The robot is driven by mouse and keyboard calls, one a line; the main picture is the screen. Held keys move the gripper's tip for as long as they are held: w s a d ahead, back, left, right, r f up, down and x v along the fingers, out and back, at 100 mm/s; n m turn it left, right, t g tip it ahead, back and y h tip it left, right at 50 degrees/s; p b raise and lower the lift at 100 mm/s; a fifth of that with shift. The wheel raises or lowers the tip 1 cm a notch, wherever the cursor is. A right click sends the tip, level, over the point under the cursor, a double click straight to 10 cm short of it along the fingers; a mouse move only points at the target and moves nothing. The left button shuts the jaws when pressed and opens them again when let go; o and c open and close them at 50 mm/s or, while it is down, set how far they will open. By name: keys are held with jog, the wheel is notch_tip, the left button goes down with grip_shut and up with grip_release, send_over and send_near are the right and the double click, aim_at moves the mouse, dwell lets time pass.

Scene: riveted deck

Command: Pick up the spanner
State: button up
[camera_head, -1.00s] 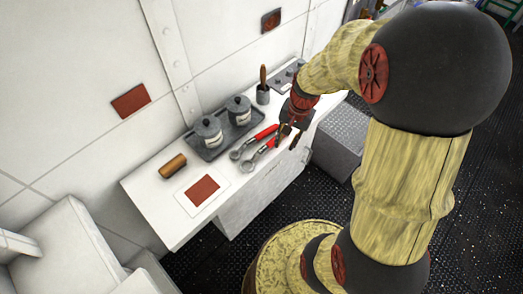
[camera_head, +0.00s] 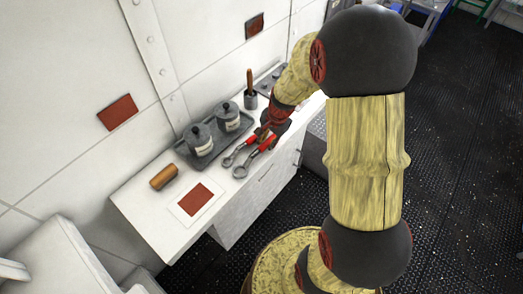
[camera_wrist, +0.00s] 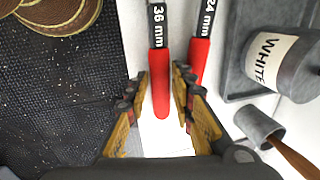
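Two spanners with red handles lie side by side on the white counter. The one nearer the front edge (camera_head: 245,168) is marked 36 mm in the wrist view, where its red handle (camera_wrist: 160,80) shows. The other (camera_head: 234,156) is marked 24 mm, and its red handle (camera_wrist: 198,60) also shows there. My gripper (camera_wrist: 162,88) is open, with one finger on each side of the 36 mm handle and a gap visible on the left. The right finger lies between the two handles. In the head view my gripper (camera_head: 270,130) is over the handle ends, partly hiding them.
A grey tray (camera_head: 187,158) with two lidded pots stands behind the spanners. A grey cup (camera_head: 250,100) holds a wooden-handled tool. A brown roller (camera_head: 164,177) and a red-centred card (camera_head: 194,200) lie to the left. The wall rises behind.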

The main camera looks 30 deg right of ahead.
jog(key=shift+w+f, duration=0.1)
jog(key=shift+f, duration=0.45)
jog(key=shift+c, duration=0.8)
jog(key=c, duration=0.4)
jog(key=shift+r, duration=0.1)
grip_shut()
